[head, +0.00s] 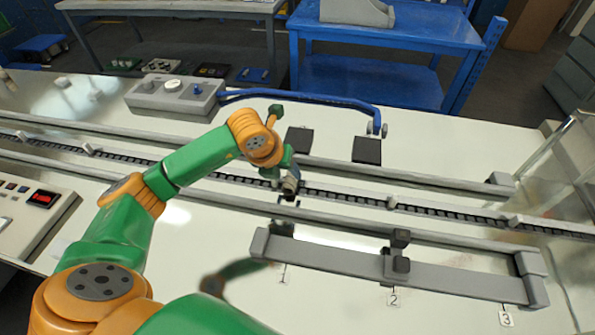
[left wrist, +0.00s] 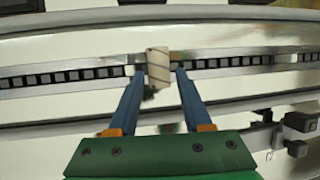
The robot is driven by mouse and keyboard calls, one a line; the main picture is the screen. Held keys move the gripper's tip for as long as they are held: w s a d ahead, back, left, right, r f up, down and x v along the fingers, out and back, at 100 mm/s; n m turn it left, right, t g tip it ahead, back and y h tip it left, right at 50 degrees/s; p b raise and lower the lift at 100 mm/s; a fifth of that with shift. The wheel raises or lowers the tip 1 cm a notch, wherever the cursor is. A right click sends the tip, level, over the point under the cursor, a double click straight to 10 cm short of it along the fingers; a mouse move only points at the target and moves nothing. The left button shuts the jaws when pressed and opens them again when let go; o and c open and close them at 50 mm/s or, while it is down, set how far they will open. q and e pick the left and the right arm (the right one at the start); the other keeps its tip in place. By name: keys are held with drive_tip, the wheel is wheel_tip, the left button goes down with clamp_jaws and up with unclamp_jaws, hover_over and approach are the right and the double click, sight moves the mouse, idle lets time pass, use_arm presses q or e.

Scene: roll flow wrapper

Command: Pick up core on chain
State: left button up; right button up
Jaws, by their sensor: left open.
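The core (left wrist: 158,66) is a short, pale roll with thin diagonal stripes. In the left wrist view it stands at the chain (left wrist: 75,75), a dark segmented strip running along a metal channel. My left gripper (left wrist: 159,76) is open, with one blue finger on each side of the core. Small gaps seem to show beside it, but I cannot tell whether either finger touches. In the head view my left gripper (head: 289,194) is over the chain (head: 345,197) near the middle, and it largely hides the core there. My right gripper is not in view.
A grey rail with a slider (head: 397,264) and marks 1, 2 and 3 lies in front of the chain. A grey control box (head: 175,97) and dark pads (head: 367,150) are behind it. A clear panel stands at the right. Pale pushers (head: 393,201) sit along the chain.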

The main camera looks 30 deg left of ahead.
sight(289, 179)
use_arm(q)
drive_tip(key=x, duration=0.3)
drive_tip(key=shift+a+f+p, duration=0.1)
drive_tip(key=shift+f+p, duration=0.25)
drive_tip(key=shift+f, duration=0.15)
drive_tip(key=shift+w+f, duration=0.25)
drive_tip(key=shift+s+r, duration=0.1)
drive_tip(key=shift+s, duration=0.1)
clamp_jaws()
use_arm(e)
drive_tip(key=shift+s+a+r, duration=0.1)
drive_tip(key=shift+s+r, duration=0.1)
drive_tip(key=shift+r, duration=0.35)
use_arm(q)
drive_tip(key=shift+w, duration=0.1)
